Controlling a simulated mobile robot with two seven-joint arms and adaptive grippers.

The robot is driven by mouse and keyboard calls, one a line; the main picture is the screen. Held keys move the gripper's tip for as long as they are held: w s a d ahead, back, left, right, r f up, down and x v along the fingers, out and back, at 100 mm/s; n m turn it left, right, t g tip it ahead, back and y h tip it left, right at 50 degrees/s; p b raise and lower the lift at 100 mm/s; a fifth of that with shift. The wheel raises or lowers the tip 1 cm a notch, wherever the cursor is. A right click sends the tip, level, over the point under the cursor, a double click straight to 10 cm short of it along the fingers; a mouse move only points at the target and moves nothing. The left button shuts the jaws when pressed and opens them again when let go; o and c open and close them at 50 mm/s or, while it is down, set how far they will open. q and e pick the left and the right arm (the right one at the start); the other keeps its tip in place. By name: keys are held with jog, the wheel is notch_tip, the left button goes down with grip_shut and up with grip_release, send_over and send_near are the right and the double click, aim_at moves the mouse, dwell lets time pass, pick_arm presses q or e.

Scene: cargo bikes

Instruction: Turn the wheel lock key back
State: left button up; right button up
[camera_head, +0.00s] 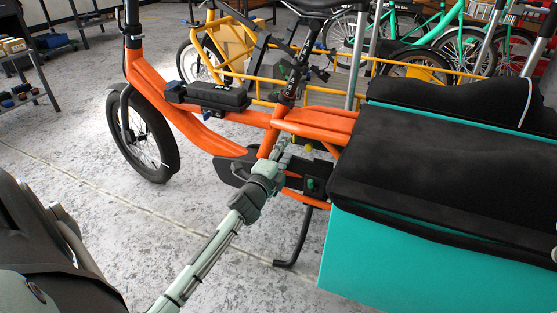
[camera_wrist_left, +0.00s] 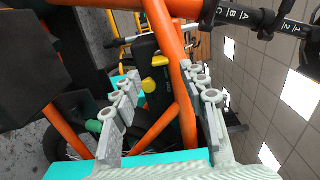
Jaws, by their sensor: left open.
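The orange cargo bike (camera_head: 270,119) stands across the head view with a teal box (camera_head: 420,250) at its rear. A small yellow piece (camera_head: 309,147) and a green knob (camera_head: 310,184) sit on its dark frame parts. In the left wrist view, yellow pieces (camera_wrist_left: 155,85) on a black part show beyond the fingers, and a green knob (camera_wrist_left: 94,126) is at the left. I cannot tell for certain which piece is the wheel lock key. My left gripper (camera_head: 283,146) is open at the frame below the seat. Its fingers (camera_wrist_left: 165,76) are apart with nothing clearly held. My right gripper is not in view.
A black battery (camera_head: 218,96) is on the bike's frame. A yellow cargo bike (camera_head: 235,45) and green bikes (camera_head: 462,45) stand behind. The kickstand (camera_head: 300,240) reaches the floor. Bare concrete floor (camera_head: 110,215) lies to the left.

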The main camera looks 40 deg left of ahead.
pick_arm(q)
jog(key=v, duration=0.6)
dwell(0.4)
